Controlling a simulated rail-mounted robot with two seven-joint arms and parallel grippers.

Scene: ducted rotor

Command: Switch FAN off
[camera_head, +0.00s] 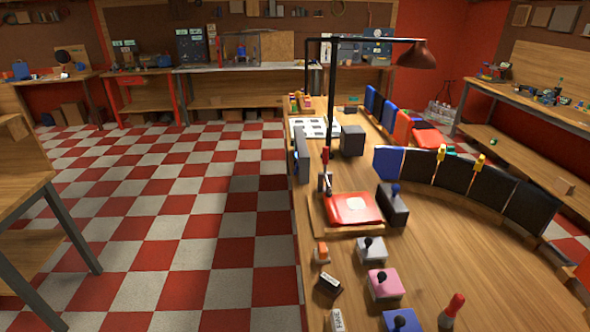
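No switch here is clearly readable as FAN. Small label blocks sit at the bench's near left: a dark one with a white face (328,284) and a pale one (337,320) cut by the bottom edge; I cannot read their lettering surely. Beside them stand boxes with upright knobs: a grey one (371,250), a pink one (385,285) and a blue one (402,320). A dark box with a blue knob (393,207) stands farther back. A small orange-topped piece (321,253) is at the left edge. Neither of my grippers is in view.
A red flat unit (353,208) lies on a wooden board, near the black lamp post (331,120). A red-capped piece (452,310) stands at the front. Dark panels (490,180) curve along the right. The wooden bench (470,265) has clear room at middle right.

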